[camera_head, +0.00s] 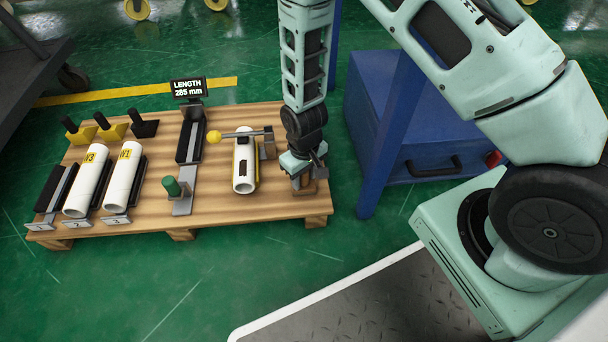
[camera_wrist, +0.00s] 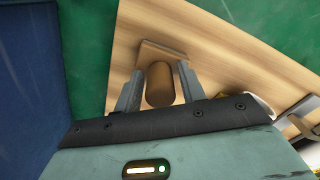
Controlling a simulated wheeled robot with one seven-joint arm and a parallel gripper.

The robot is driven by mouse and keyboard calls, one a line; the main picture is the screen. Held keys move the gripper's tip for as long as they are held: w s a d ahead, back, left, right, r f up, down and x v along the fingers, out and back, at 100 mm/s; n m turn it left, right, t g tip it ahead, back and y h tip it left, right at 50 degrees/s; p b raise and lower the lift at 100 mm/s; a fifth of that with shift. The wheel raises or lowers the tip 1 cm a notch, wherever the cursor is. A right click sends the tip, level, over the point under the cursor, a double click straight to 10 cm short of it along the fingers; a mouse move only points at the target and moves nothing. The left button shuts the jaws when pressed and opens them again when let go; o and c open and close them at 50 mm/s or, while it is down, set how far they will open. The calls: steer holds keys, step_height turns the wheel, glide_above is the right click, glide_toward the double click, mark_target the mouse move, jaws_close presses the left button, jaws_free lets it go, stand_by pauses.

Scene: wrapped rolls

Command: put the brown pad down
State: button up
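The brown pad is a flat, squarish plate (camera_wrist: 152,54) with a rounded brown grip (camera_wrist: 160,86) standing up from it. In the wrist view the grip sits between the two fingers of my gripper (camera_wrist: 161,78), which lie close against its sides. In the head view the pad (camera_head: 312,187) shows below my gripper (camera_head: 303,172), at the right end of the wooden pallet (camera_head: 255,208). The pad is low over the pallet top; I cannot tell whether its underside touches the wood. My gripper partly hides the pad in the head view.
A blue cabinet (camera_head: 425,120) stands close on the right.

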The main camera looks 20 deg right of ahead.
steer(key=shift+o, duration=0.2)
steer(key=shift+r, duration=0.1)
step_height(320, 180, up, 12)
steer(key=p, duration=0.8)
